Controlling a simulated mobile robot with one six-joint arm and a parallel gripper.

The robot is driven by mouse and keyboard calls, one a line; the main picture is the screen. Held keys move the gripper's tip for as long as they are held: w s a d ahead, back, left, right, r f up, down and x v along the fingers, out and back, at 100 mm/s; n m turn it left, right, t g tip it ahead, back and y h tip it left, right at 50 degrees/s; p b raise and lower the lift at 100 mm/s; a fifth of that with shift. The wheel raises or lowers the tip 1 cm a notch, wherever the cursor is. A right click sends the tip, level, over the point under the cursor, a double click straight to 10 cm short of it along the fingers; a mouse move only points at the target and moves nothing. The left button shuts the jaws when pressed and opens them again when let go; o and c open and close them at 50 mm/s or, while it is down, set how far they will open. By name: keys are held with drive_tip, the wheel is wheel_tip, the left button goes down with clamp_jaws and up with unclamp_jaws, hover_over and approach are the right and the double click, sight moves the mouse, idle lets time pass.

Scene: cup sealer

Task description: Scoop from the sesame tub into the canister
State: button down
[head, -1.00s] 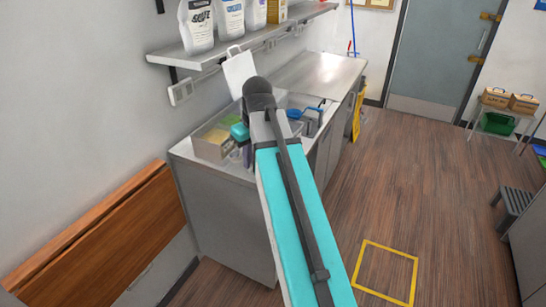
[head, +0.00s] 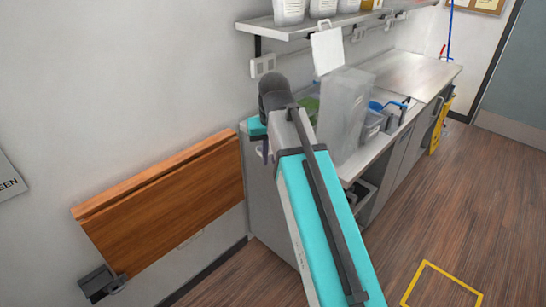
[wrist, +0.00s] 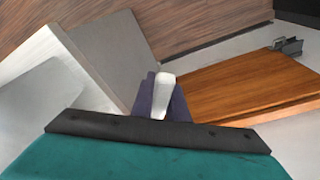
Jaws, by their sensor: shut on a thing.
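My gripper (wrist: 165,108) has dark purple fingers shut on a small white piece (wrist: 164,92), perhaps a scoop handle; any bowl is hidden. In the head view my gripper (head: 264,150) is mostly behind my own arm, at the near left end of the steel counter. A translucent grey box-like container (head: 345,110) stands on the counter just right of my arm. Something green (head: 308,108) shows partly behind my arm. I cannot tell which container is the sesame tub or the canister.
A brown wooden panel (head: 165,195) is on the wall to the left, also in the wrist view (wrist: 235,92). The steel counter (head: 415,68) runs back right, with a wall shelf (head: 330,25) above. Below the counter is an open compartment (head: 358,190).

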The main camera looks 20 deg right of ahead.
drive_tip(key=shift+f+b, duration=1.7)
drive_tip(key=shift+f, duration=0.55)
drive_tip(key=shift+s, duration=0.15)
